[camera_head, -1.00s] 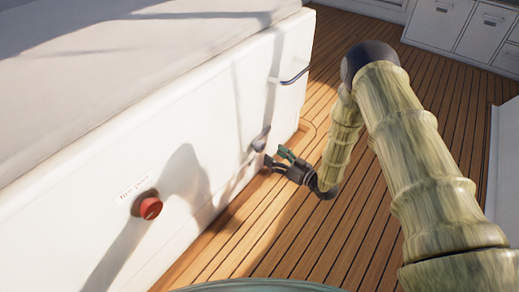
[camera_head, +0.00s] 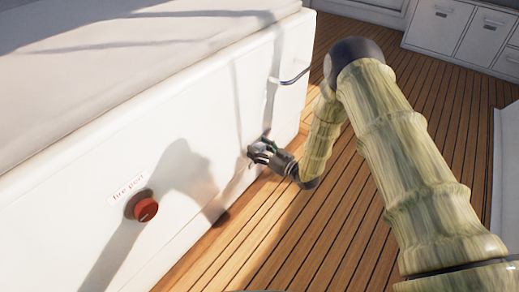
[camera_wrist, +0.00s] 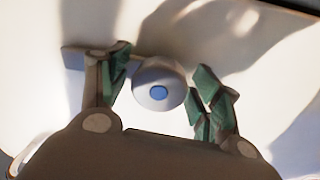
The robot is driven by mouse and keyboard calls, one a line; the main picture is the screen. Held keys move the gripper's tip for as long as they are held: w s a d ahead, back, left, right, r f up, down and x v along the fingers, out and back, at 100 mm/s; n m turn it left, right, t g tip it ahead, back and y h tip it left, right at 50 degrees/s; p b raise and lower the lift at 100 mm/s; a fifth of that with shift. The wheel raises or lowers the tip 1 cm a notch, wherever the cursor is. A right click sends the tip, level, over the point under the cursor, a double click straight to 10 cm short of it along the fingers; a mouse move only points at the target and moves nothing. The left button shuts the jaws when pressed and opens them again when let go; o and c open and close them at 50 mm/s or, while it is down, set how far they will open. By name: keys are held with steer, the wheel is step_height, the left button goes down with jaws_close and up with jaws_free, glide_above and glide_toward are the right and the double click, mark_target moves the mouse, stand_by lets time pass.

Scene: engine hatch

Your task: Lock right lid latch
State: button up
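The latch (camera_wrist: 159,88) shows in the wrist view as a round pale knob with a blue centre, on the white panel. A flat grey bar (camera_wrist: 74,60) sticks out to the left behind my left finger; it seems to belong to the latch. My gripper (camera_wrist: 160,80) is open, its green-padded fingers on either side of the knob with gaps visible, so it is not closed on it. In the head view my gripper (camera_head: 257,153) is at the panel's front face, and it hides most of the latch there.
A red round knob (camera_head: 143,206) beside a "fire port" label (camera_head: 129,188) sits on the same white panel (camera_head: 75,225), at the left. A dark curved handle (camera_head: 295,78) is farther along it. The wooden deck (camera_head: 385,180) is clear; white cabinets (camera_head: 460,30) stand at the back.

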steer(key=c, duration=0.9)
steer(key=shift+r+m+p, duration=0.15)
steer(key=shift+m+p, duration=0.15)
steer(key=shift+p, duration=0.1)
steer(key=shift+d+r+m+p, duration=0.1)
steer(key=shift+m+p, duration=0.8)
steer(key=shift+p, duration=0.25)
steer(key=shift+m+p, duration=1.2)
steer(key=m+p, duration=0.1)
steer(key=m, duration=0.3)
steer(key=m+p, duration=0.1)
steer(key=m, duration=0.1)
steer(key=shift+f+g+p, duration=0.25)
steer(key=shift+g+p, duration=0.1)
steer(key=shift+g, duration=0.05)
steer(key=m, duration=0.3)
steer(key=shift+f+m+g, duration=0.1)
steer(key=shift+m+g, duration=0.2)
steer(key=shift+m, duration=1.3)
